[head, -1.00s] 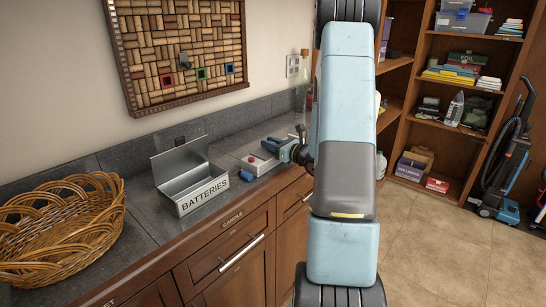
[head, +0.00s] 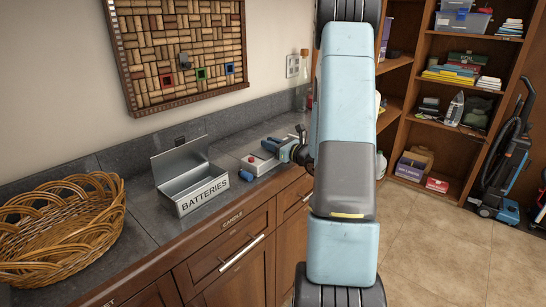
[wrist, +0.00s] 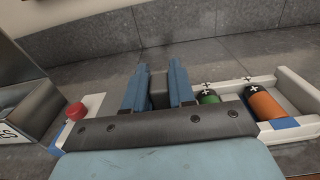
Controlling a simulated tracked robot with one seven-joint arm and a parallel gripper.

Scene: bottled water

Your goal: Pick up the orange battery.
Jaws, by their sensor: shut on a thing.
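The orange battery (wrist: 265,105) lies in a slot of the white battery tray (wrist: 293,92) at the right of the wrist view. A green battery (wrist: 209,97) lies beside it, nearer my gripper. My gripper (wrist: 159,88) has its two blue fingers left of both batteries, apart from the orange one. A dark block shows between the fingers; I cannot tell what it is. In the head view my gripper (head: 284,148) is low over the white tray (head: 247,163), and the orange battery cannot be made out there.
A red button (wrist: 76,111) sits on the tray's left end. The open metal BATTERIES box (head: 203,193) stands to the left on the counter. A wicker basket (head: 62,222) is further left. The wall runs close behind. Shelves (head: 457,95) stand at right.

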